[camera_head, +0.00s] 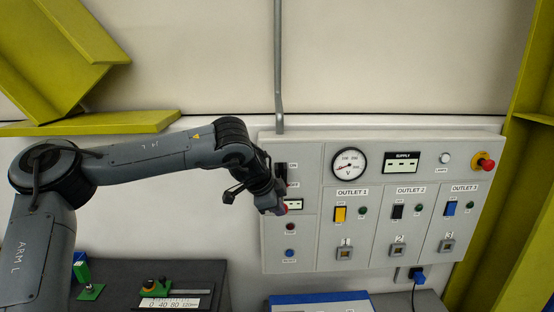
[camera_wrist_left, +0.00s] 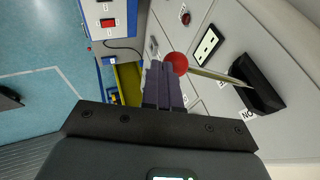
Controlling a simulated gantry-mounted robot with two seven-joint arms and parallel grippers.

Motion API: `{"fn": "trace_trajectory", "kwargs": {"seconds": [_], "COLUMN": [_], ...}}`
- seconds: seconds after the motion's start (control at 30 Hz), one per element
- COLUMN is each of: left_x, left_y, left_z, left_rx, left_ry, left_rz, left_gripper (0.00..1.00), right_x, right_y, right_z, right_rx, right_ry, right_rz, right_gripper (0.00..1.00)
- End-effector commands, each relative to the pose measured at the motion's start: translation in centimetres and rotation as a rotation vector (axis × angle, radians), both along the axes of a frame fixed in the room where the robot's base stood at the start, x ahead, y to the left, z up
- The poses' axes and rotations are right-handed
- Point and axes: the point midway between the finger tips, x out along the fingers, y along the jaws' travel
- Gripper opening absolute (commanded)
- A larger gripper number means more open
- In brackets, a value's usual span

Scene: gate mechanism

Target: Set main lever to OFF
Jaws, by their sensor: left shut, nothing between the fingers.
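The main lever has a black base (camera_wrist_left: 258,82), a metal shaft and a red ball knob (camera_wrist_left: 178,63). In the head view its base (camera_head: 281,172) is on the panel's upper left, beside the ON and OFF labels. The shaft leans from the base toward the OFF side and out from the panel; its exact angle is hard to tell. My left gripper (camera_wrist_left: 164,70) is shut and empty, its fingertips right beside the knob. I cannot tell whether they touch. In the head view my left gripper (camera_head: 276,205) partly hides the lever. My right gripper is not in view.
The grey control panel (camera_head: 410,255) carries a gauge (camera_head: 349,164), a supply display (camera_head: 403,163), a red stop button (camera_head: 486,163) and outlet switches. A small display (camera_wrist_left: 207,45) lies close to the knob. A dark bench with small items stands below left.

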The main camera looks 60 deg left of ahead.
Motion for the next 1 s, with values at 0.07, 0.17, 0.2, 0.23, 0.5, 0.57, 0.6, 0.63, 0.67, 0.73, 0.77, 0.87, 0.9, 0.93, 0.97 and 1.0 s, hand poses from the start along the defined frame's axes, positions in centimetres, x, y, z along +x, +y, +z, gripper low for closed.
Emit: {"fn": "trace_trajectory", "kwargs": {"seconds": [0.07, 0.17, 0.2, 0.23, 0.5, 0.57, 0.6, 0.63, 0.67, 0.73, 0.77, 0.87, 0.9, 0.93, 0.97, 1.0], "left_x": [0.0, 0.0, 0.0, 0.0, 0.0, -0.1, -0.1, -0.2, -0.2, -0.5, -0.7, -1.2, -1.5, -2.0, -2.4, -3.0], "left_y": [0.0, 0.0, 0.0, 0.0, 0.0, 0.0, -0.1, -0.2, -0.2, -0.5, -0.6, -1.1, -1.4, -1.7, -2.0, -2.4], "left_z": [-0.1, -0.1, -0.1, -0.1, -0.1, 0.1, 0.2, 0.4, 0.7, 1.4, 1.7, 3.1, 3.7, 3.3, 3.6, 4.0], "left_rx": [0.000, 0.000, 0.000, 0.000, 0.000, -0.001, -0.001, 0.000, 0.000, -0.001, -0.001, -0.001, 0.001, 0.001, 0.001, 0.001], "left_ry": [0.000, 0.000, 0.000, 0.000, 0.001, 0.001, 0.001, 0.000, -0.001, -0.002, -0.003, -0.003, -0.003, -0.004, -0.006, -0.006], "left_rz": [0.000, 0.000, 0.000, 0.000, 0.000, 0.000, 0.000, 0.000, 0.000, -0.001, -0.001, -0.001, -0.001, -0.003, -0.002, -0.002], "left_gripper": [0.00, 0.00, 0.00, 0.00, 0.00, 0.00, 0.00, 0.00, 0.00, 0.00, 0.00, 0.00, 0.00, 0.00, 0.00, 0.00], "right_x": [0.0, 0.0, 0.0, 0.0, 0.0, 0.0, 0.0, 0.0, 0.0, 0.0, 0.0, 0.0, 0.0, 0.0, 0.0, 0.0], "right_y": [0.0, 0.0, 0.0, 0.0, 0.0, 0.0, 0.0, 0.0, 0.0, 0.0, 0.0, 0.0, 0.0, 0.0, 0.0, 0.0], "right_z": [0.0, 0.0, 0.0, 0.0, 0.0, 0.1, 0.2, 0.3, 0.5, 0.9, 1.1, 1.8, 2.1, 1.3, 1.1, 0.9], "right_rx": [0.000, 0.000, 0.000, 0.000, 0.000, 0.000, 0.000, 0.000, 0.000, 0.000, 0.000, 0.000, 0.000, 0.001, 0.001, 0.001], "right_ry": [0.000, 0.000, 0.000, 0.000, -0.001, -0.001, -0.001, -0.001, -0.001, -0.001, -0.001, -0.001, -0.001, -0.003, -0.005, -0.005], "right_rz": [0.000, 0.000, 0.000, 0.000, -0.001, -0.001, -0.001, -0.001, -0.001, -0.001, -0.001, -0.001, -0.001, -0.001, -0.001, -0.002], "right_gripper": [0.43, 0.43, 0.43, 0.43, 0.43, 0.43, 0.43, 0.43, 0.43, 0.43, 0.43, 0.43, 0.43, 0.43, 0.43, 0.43]}}
